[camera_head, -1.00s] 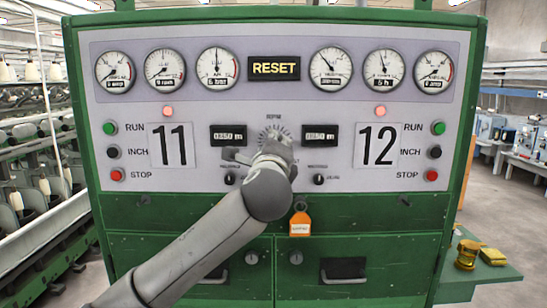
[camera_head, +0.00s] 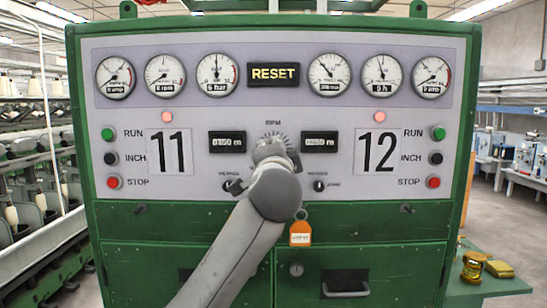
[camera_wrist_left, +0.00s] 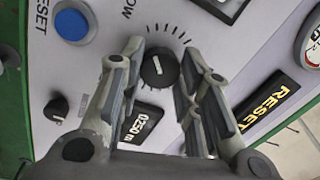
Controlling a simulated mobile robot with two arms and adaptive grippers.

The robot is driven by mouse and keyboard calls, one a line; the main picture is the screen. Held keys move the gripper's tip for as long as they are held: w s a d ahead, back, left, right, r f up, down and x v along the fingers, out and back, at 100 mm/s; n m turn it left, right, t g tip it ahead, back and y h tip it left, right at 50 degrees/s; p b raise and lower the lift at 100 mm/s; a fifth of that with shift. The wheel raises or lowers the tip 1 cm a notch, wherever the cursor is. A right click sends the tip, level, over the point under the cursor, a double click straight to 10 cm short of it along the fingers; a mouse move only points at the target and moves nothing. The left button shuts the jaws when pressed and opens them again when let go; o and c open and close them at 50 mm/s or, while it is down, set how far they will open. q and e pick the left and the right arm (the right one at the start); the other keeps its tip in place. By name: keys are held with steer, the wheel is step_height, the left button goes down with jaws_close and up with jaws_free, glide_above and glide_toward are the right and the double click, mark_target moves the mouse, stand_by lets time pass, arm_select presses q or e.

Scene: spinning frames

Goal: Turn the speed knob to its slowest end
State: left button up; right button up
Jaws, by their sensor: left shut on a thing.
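The speed knob (camera_wrist_left: 158,70) is round and black with a white pointer line. In the left wrist view it sits between the fingers of my left gripper (camera_wrist_left: 163,58), which is shut on it. Tick marks (camera_wrist_left: 170,32) fan out beside the knob, and part of a label ending in "OW" shows near it. In the head view my left gripper (camera_head: 272,148) is at the middle of the panel and hides the knob. Only the top of the tick scale (camera_head: 274,136) shows above it. My right gripper is not in view.
The RESET sign (camera_head: 274,74) and several gauges are above. Two digital displays (camera_head: 227,142) flank the knob. Small black switches (camera_head: 319,185) and an orange tag (camera_head: 300,238) are below. A blue button (camera_wrist_left: 72,26) shows in the wrist view.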

arm_select(q)
steer(key=shift+f+n, duration=0.15)
steer(key=shift+n, duration=0.15)
steer(key=o, duration=1)
steer(key=shift+a, duration=0.1)
steer(key=s, duration=1.2)
steer(key=shift+f, duration=0.35)
steer(key=shift+w, duration=0.1)
